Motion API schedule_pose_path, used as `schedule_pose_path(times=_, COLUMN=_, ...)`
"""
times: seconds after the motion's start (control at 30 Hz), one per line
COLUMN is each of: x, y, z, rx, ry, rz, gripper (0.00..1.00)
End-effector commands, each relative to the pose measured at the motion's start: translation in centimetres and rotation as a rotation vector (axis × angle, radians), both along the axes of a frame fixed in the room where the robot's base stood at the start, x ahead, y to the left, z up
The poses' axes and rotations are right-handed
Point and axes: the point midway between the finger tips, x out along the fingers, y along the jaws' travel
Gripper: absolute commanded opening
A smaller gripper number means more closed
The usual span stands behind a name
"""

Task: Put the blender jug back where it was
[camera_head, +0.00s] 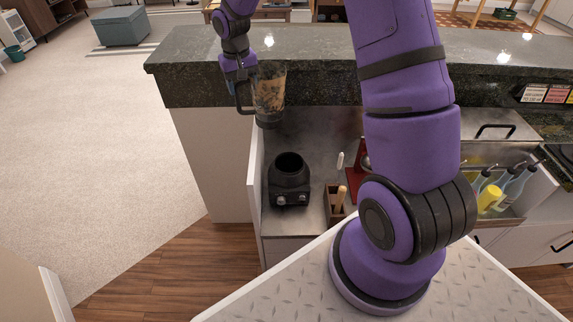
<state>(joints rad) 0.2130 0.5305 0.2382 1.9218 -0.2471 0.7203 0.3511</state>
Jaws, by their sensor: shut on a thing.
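The blender jug (269,93) is a clear jug with brownish contents, a dark base and a dark handle on its left. It hangs upright in the air in front of the raised counter's dark face. My gripper (240,85) is at the jug's left side, shut on it by the handle; the fingertips are small and partly hidden. The black blender base (289,181) stands on the steel worktop below and slightly right of the jug, with an open round socket on top. The jug is clear of the base.
The raised dark stone counter (190,62) runs behind the worktop. A wooden holder (336,203) and a red object (356,172) stand right of the base. Bottles (490,197) fill a bin at the right. A white panel edge (255,190) bounds the worktop's left.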

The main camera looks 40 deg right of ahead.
Motion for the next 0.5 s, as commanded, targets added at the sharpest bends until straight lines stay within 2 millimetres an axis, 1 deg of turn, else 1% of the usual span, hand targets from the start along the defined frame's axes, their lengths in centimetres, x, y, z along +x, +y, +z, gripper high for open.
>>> schedule_pose_path(times=0.03, x=-1.2, y=-0.6, z=-0.6, rx=-0.003, ry=0.003, rz=0.028, gripper=0.02)
schedule_pose_path(times=0.1, x=-2.9, y=-1.3, z=-1.5, rx=-0.005, ry=0.003, rz=0.081, gripper=0.02)
schedule_pose_path(times=0.3, x=-7.9, y=-2.6, z=-3.7, rx=0.001, ry=0.002, rz=0.237, gripper=0.02)
schedule_pose_path(times=0.4, x=-9.6, y=-2.8, z=-4.4, rx=0.005, ry=0.0, rz=0.295, gripper=0.02)
schedule_pose_path(times=0.5, x=-10.8, y=-3.0, z=-4.8, rx=0.009, ry=-0.002, rz=0.333, gripper=0.02)
